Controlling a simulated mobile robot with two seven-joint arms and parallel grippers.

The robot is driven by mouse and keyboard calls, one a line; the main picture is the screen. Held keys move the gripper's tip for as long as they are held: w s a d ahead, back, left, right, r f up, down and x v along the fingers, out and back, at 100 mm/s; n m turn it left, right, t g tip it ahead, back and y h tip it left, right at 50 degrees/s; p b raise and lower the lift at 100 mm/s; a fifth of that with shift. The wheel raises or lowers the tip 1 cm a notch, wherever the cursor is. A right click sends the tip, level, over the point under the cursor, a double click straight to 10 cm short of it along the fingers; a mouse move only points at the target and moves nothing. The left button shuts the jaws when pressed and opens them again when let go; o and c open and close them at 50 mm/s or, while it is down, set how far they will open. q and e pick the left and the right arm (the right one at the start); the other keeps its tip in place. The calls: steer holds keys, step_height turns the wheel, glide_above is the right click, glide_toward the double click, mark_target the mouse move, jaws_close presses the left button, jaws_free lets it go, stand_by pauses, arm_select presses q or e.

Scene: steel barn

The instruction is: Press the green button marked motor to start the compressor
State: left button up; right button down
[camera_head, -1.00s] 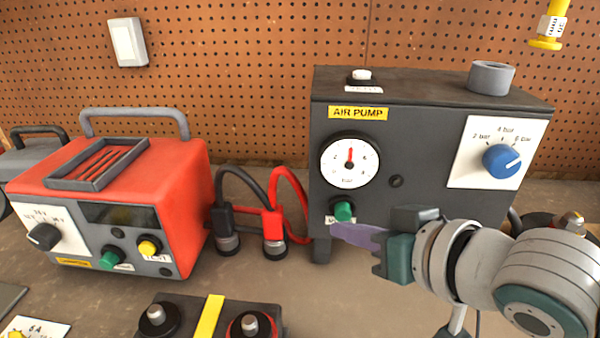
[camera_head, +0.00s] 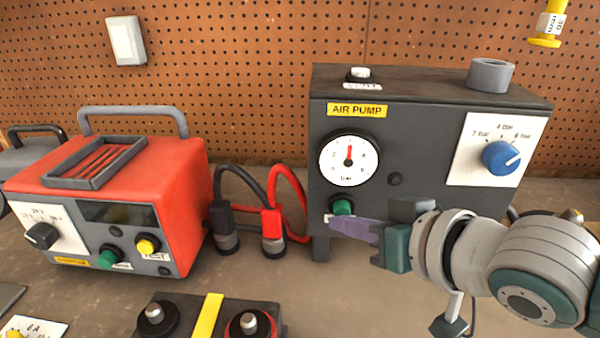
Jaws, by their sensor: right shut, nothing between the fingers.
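The dark grey box labelled AIR PUMP (camera_head: 330,150) stands on the bench at the centre right. Its green button (camera_head: 342,208) is low on the front, under the round gauge (camera_head: 348,160); the label beneath the button is partly covered and I cannot read it. My right gripper (camera_head: 338,226) is shut and empty. Its purple fingers point left, with the tips just below the green button. I cannot tell whether they touch the button or the panel. My left gripper is not in view.
A blue pressure knob (camera_head: 500,158) is on the pump's right front. A red charger (camera_head: 180,190) with another green button (camera_head: 107,257) stands left. Black and red cable clamps (camera_head: 271,224) sit between them. A battery (camera_head: 185,315) is in front.

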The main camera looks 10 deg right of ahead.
steer(key=shift+w+d, duration=0.1)
steer(key=shift+w, duration=0.3)
stand_by(0.3)
steer(key=shift+s+a+p, duration=0.2)
steer(key=shift+s+p, duration=0.2)
steer(key=shift+s, duration=0.2)
steer(key=shift+s+a+p, duration=0.15)
steer(key=shift+s+p, duration=0.2)
steer(key=shift+s, duration=0.2)
steer(key=s+a+p, duration=0.1)
steer(key=s+p, duration=0.2)
steer(key=s, duration=0.2)
steer(key=shift+s+a, duration=0.3)
steer(key=shift+s, duration=0.1)
